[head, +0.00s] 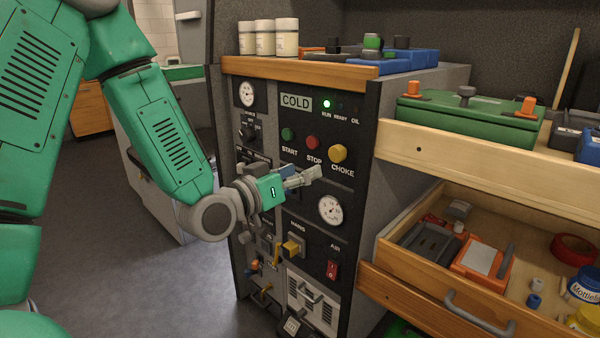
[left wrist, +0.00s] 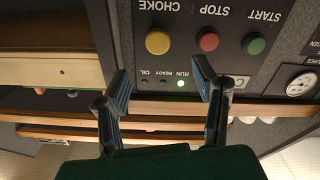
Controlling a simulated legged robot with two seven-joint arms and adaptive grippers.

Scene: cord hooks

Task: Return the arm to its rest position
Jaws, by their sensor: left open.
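My left arm (head: 165,140), green with grey joints, comes in from the left. My left gripper (head: 300,179) is in front of the dark control panel (head: 270,130), below the START and STOP buttons and left of the CHOKE knob. In the left wrist view my left gripper (left wrist: 162,80) has its two fingers spread apart with nothing between them. There the panel appears upside down, with the yellow CHOKE knob (left wrist: 158,42), the red STOP button (left wrist: 208,41) and the green START button (left wrist: 254,43). My right gripper is not in view.
A lit green RUN lamp (head: 326,104) shows on the panel. Lower are a gauge (head: 330,210), a yellow switch (head: 293,247) and a red switch (head: 332,270). An open drawer (head: 440,307) juts out at right. White jars (head: 286,37) stand on top. Floor at left is clear.

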